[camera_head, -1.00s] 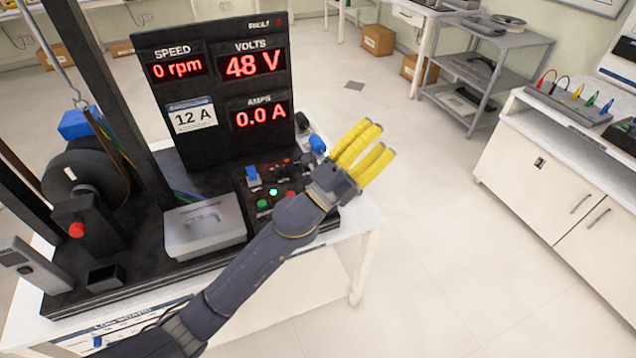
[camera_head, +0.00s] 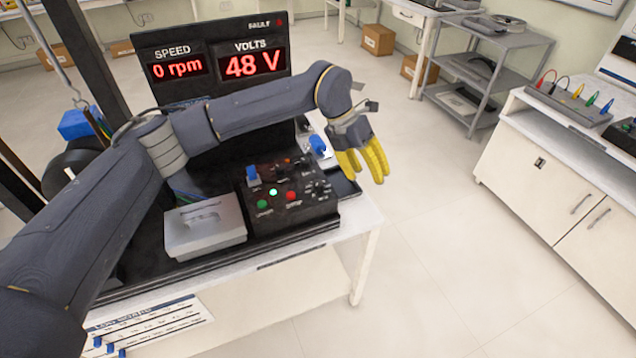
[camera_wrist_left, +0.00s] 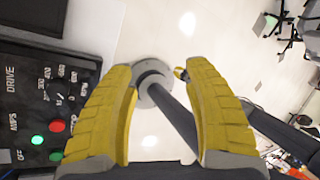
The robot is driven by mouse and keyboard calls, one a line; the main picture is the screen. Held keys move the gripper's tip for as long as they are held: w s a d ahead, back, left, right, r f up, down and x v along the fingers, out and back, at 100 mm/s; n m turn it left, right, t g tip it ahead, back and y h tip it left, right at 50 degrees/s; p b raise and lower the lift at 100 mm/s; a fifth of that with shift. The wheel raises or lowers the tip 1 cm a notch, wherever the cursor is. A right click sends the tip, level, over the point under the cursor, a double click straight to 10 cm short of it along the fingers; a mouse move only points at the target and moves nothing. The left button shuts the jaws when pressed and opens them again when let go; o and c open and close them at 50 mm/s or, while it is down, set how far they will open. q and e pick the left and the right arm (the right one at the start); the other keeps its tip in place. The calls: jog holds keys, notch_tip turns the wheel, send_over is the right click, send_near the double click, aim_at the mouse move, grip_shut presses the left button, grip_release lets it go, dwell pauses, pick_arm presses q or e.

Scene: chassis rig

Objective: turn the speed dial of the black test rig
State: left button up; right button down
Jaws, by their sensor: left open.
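The black test rig's control panel (camera_head: 287,196) shows beneath my left arm in the head view. It has a blue lever, a lit green lamp, and green and red buttons. A dark dial (camera_head: 318,188) sits near its right side. In the left wrist view a black dial (camera_wrist_left: 62,92) with numbers around it lies at the left, outside the fingers. My left gripper (camera_head: 363,168) is open, its yellow fingers pointing down, just right of the panel and apart from the dial. The display (camera_head: 176,66) reads 0 rpm and 48 V; my arm hides its lower part. My right gripper is not seen.
A grey lidded box (camera_head: 205,226) stands left of the panel. A blue-ended part (camera_head: 318,145) rises behind the panel close to the gripper. The white table (camera_head: 355,222) ends just right of the rig, with open floor beyond.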

aim_at(318, 182)
pick_arm(q)
jog(key=w+a+r+n+t+y, duration=0.1)
jog(key=w+a+r+n+y, duration=0.1)
jog(key=w+a+r+y, duration=0.3)
jog(key=w+a+r+n+t, duration=0.1)
jog(key=w+a, duration=0.1)
jog(key=a, duration=0.5)
notch_tip(318, 182, down, 18)
jog(key=shift+w+d+r, duration=0.15)
jog(key=shift+r, duration=0.1)
grip_shut()
